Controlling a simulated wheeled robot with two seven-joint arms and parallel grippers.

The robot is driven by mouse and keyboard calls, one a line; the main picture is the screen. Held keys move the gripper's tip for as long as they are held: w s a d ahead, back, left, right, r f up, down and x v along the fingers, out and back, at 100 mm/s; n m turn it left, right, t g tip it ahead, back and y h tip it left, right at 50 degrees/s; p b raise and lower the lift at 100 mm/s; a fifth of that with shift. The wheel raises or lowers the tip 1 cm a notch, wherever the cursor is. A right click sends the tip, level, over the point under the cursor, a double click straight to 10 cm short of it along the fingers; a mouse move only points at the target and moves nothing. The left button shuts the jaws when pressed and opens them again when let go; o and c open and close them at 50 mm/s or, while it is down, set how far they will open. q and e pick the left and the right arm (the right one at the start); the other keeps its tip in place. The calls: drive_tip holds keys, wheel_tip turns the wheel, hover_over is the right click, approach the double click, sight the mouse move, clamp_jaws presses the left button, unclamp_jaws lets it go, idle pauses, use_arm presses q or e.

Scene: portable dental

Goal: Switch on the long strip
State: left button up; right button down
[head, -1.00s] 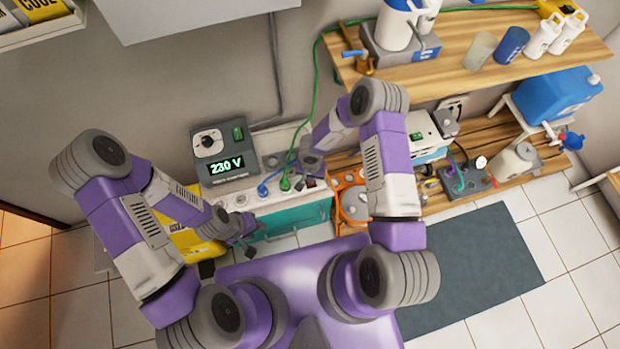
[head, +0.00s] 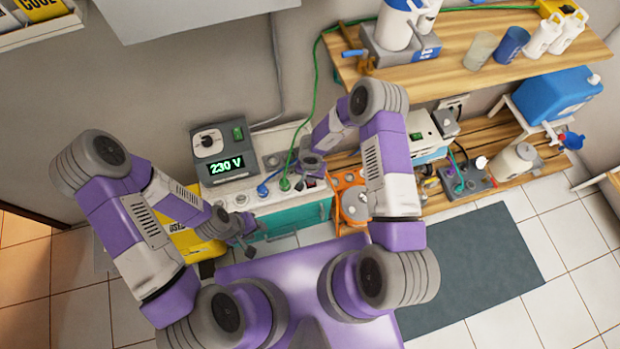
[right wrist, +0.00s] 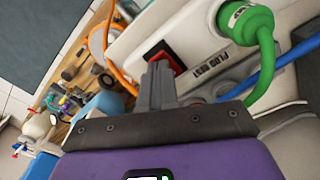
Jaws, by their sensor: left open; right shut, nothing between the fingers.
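A long white strip (head: 290,200) with a blue plug (head: 262,190) and a green plug (head: 284,184) lies on a teal-fronted unit. In the right wrist view, the white strip body (right wrist: 201,66) carries a red rocker switch (right wrist: 164,57) in a black frame, a printed label and the green plug (right wrist: 247,22). My right gripper (head: 316,180) is over the strip's right end. In the right wrist view its shut, empty fingertips (right wrist: 158,70) overlap the switch's lower edge; I cannot tell whether they touch it. My left gripper (head: 248,246) is open and empty, in front of the unit.
A grey box (head: 224,150) reading 230 V stands behind the strip. An orange reel (head: 350,200) is right of it. A green cable (head: 315,85) rises to the wooden shelf (head: 450,70). A darker socket block (head: 466,183) sits on the right bench.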

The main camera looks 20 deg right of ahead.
drive_tip(key=shift+f+b, duration=0.45)
drive_tip(key=shift+f, duration=0.45)
idle(0.3)
wheel_tip(320, 180, up, 7)
drive_tip(key=p, duration=0.7)
drive_tip(key=shift+r+p, duration=0.1)
drive_tip(key=shift+p, duration=0.3)
